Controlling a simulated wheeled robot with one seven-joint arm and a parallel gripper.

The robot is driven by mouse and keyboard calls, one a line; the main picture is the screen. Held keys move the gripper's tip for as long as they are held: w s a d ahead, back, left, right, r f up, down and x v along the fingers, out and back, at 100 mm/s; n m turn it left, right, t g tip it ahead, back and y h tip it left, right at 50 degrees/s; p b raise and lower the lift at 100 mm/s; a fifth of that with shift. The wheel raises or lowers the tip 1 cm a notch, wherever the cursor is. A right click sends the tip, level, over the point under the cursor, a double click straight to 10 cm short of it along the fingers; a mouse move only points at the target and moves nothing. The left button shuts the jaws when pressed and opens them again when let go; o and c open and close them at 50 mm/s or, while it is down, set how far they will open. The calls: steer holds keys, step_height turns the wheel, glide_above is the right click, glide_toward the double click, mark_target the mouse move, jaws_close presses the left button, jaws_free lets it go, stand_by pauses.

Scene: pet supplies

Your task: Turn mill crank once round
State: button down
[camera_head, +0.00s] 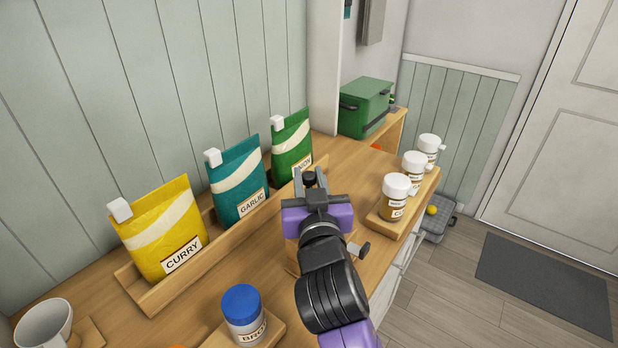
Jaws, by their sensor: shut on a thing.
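My gripper (312,180) reaches away from me over the wooden counter, its fingers pointing toward the back. It is shut on a small dark knob (309,177), which looks like the mill crank's handle. The mill (291,256) seems to be the wooden body under my wrist; only its edges show past the purple and dark links of my arm. A grey knob (363,249) sticks out at right of my wrist; I cannot tell whether it belongs to the mill. The crank arm is mostly hidden.
Yellow curry (162,232), teal garlic (237,183) and green (291,143) pouches stand in a wooden rack at left. A blue-lidded jar (243,318) and white mug (44,326) are near. White-capped jars (396,196) line the right edge. A green box (366,105) stands behind.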

steer(key=shift+f, duration=0.1)
stand_by(0.8)
steer(key=shift+f+h+b, duration=0.1)
steer(key=shift+h+b, duration=0.2)
steer(key=shift+b, duration=0.3)
steer(key=m+h+b, duration=0.2)
steer(key=b, duration=0.1)
steer(key=shift+w+d+f+h, duration=0.2)
steer(key=shift+d+h, duration=0.1)
steer(key=shift+d, duration=0.1)
steer(key=m+h+b, duration=0.1)
steer(key=d+h+b, duration=0.1)
steer(key=m+h+b, duration=0.1)
steer(key=h+b, duration=0.1)
steer(key=shift+d+r+m+g, duration=0.15)
steer(key=shift+d+m+g, duration=0.15)
steer(key=shift+g, duration=0.1)
steer(key=shift+d+r+m+g+h+b, duration=0.1)
steer(key=shift+d+m+g+h+b, duration=0.15)
steer(key=shift+m+h+b, duration=0.25)
steer(key=shift+d+r+m+g+h+b, duration=0.15)
steer(key=shift+m+g+h+b, duration=0.15)
steer(key=shift+h, duration=0.3)
steer(key=shift+f, duration=0.1)
steer(key=c, duration=1.2)
jaws_free()
steer(key=shift+o, duration=0.3)
